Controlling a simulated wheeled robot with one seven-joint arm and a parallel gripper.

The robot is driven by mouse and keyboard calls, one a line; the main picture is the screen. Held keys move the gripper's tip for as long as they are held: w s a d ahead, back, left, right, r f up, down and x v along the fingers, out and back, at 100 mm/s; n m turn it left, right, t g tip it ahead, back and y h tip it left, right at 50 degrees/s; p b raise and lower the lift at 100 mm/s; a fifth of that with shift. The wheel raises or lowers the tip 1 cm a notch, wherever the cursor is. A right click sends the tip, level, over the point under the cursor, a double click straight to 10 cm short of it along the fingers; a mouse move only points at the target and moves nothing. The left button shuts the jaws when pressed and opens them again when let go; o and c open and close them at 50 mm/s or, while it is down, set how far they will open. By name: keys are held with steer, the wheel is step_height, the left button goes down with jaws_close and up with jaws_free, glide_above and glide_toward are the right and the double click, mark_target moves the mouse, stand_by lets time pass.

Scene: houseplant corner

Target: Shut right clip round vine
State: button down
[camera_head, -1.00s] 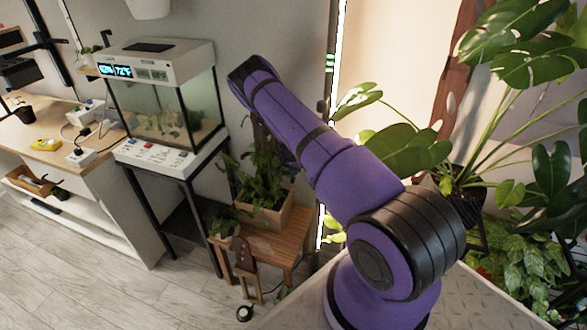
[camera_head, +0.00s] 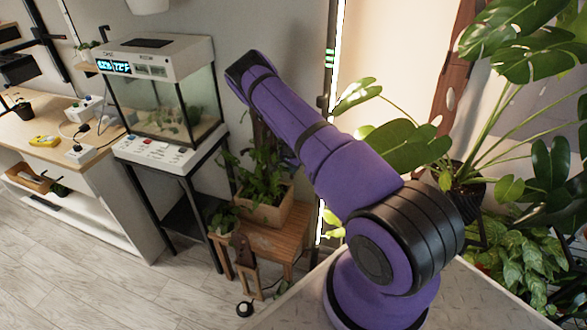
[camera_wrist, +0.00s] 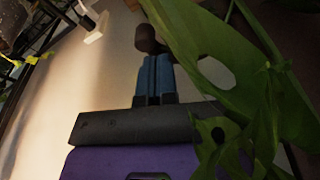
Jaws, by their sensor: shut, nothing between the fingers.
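My gripper (camera_wrist: 156,78) shows in the wrist view, its two blue fingers closed together and empty. A dark brown rounded thing (camera_wrist: 148,38) lies just past the fingertips; I cannot tell what it is or whether they touch it. A large green leaf (camera_wrist: 222,70) hangs close on the right of the fingers, with smaller vine leaves (camera_wrist: 268,110) below it. I cannot make out the right clip in either view. In the head view, a leafy plant (camera_head: 265,180) grows in a wooden box (camera_head: 268,214) on a stool, and my arm hides my gripper.
The plant's wooden stool (camera_head: 285,243) stands beside a glass terrarium (camera_head: 175,105) on a black stand. A desk (camera_head: 45,150) is at the left. A large potted plant (camera_head: 465,190) spreads leaves at the right. The floor (camera_head: 80,275) at front left is mostly clear.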

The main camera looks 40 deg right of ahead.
mark_target(292, 177)
steer(key=m, duration=0.1)
steer(key=s+a+m, duration=0.1)
steer(key=m, duration=0.1)
steer(key=shift+s+a, duration=0.1)
steer(key=shift+a, duration=0.15)
steer(key=m, duration=0.1)
steer(key=a+m, duration=0.1)
steer(key=shift+s+a+m+g, duration=0.25)
steer(key=shift+s+m+g, duration=0.05)
steer(key=shift+m+g, duration=0.1)
steer(key=shift+w+a+m+g+y, duration=0.15)
steer(key=shift+a+m+g, duration=0.1)
steer(key=shift+a+m, duration=1.25)
steer(key=shift+w+a+m+g+y, duration=0.15)
steer(key=shift+a+m+g, duration=0.1)
steer(key=shift+a+m, duration=1.25)
steer(key=shift+d+m, duration=0.3)
steer(key=shift+a, duration=0.1)
steer(key=shift+s+a, duration=0.4)
steer(key=shift+s, duration=0.2)
